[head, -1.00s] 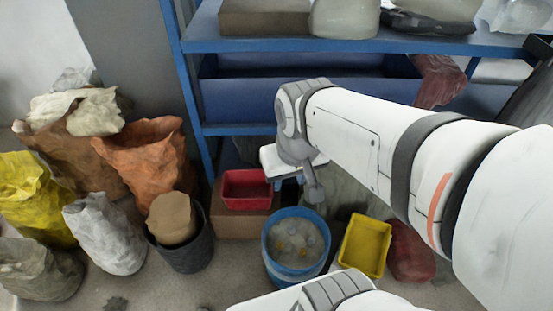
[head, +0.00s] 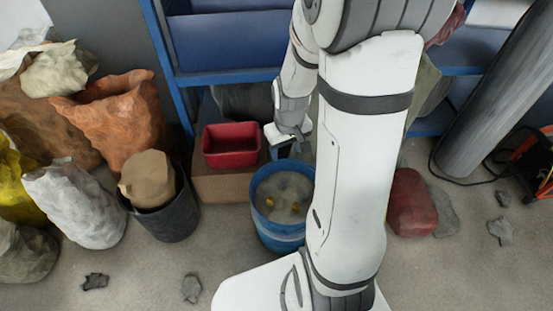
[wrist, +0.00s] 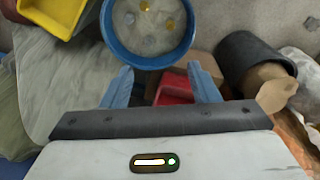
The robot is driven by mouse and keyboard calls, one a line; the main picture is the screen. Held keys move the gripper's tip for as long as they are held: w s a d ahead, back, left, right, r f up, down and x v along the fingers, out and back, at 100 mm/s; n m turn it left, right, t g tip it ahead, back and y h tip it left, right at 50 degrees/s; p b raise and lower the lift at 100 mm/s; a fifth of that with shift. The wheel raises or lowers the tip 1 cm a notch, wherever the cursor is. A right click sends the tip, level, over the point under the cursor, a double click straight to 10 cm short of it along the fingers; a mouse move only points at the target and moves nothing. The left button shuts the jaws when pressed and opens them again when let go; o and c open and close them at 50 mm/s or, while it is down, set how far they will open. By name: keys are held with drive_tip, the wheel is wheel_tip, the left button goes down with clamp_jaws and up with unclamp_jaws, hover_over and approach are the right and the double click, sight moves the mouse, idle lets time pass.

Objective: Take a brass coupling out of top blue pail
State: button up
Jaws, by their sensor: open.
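The top blue pail (head: 272,228) stands on the floor, seemingly stacked on another. It holds a pale, cloudy fill with small yellow brass couplings (head: 270,202); its right side is hidden by my arm. In the wrist view the pail (wrist: 108,36) is at the top centre, cut by the frame edge. There, a brass coupling (wrist: 171,24) and another (wrist: 145,5) lie among greyish, clear round pieces. My gripper (wrist: 160,74) is open and empty, its blue fingers apart just short of the pail's rim in that view. In the head view it is just behind the pail.
A red bin (head: 231,152) sits on a cardboard box (head: 222,186) left of the pail. A dark bucket (head: 172,222) with a brown bag stands further left. A yellow bin (wrist: 50,14) shows in the wrist view. The blue shelf (head: 225,78) is behind.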

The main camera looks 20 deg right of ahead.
drive_tip(key=g+b, duration=0.1)
drive_tip(key=b, duration=1)
approach(296, 204)
drive_tip(key=shift+n, duration=0.3)
wheel_tip(296, 204, down, 5)
drive_tip(key=shift+s+f, duration=0.1)
drive_tip(key=shift+s, duration=0.05)
drive_tip(key=f+b, duration=0.1)
drive_tip(key=f, duration=0.1)
drive_tip(key=f+b, duration=0.1)
drive_tip(key=f, duration=0.2)
drive_tip(key=shift+w+d+f, duration=0.15)
drive_tip(key=shift+w+f, duration=0.1)
drive_tip(key=shift+f, duration=0.05)
drive_tip(key=shift+r, duration=0.1)
drive_tip(key=shift+c, duration=0.3)
drive_tip(key=c, duration=1.1)
